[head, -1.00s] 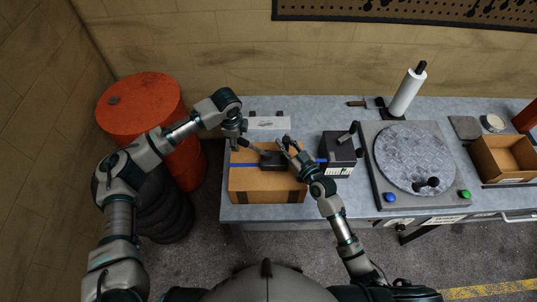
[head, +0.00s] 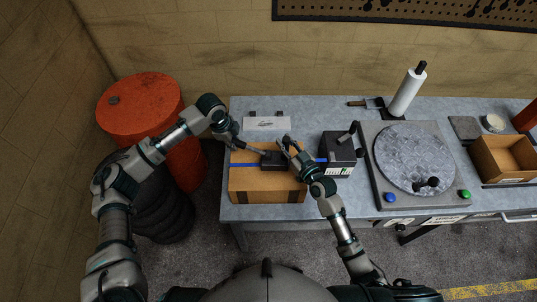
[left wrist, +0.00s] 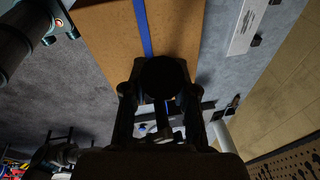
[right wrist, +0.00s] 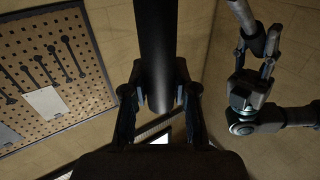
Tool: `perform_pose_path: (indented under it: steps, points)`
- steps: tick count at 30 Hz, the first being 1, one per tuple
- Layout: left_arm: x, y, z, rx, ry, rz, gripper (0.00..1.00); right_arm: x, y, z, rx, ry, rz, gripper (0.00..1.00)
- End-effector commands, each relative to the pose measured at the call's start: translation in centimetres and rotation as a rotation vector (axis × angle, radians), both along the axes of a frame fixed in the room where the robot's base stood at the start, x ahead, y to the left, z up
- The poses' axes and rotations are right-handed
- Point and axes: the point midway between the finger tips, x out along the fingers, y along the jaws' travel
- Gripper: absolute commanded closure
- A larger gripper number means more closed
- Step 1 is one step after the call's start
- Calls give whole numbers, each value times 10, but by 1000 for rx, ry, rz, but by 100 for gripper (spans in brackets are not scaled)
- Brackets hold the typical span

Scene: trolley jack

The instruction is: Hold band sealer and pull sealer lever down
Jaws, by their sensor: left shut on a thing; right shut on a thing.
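The band sealer (head: 273,161) is a dark block with handles, sitting on the blue strap across a cardboard box (head: 260,184). My left gripper (head: 241,145) is shut on the end of the sealer lever (head: 255,151), which slants out to the left and sits low. In the left wrist view the lever's dark round end (left wrist: 163,75) is between the fingers. My right gripper (head: 290,147) is shut on the sealer's dark handle, on its right side. The right wrist view shows this dark cylindrical handle (right wrist: 155,45) between the fingers. The fingers partly hide both grips.
A black box-shaped device (head: 337,150) stands close to the right of the cardboard box. Further right are a round turntable (head: 413,160), a paper roll (head: 406,93) and an open carton (head: 505,158). A red drum (head: 140,103) stands left of the workbench.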

Motion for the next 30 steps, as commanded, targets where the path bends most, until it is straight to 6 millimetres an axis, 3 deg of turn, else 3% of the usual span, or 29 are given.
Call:
perform_pose_path:
  steps: [15, 30]
  points:
    - [0, 22, -48, -331, 16, 5, 100, 0, 1, -1, 0, 2, 3, 100]
    - [1, 25, -59, -410, 16, 4, 100, 0, 1, -1, 1, 2, 2, 100]
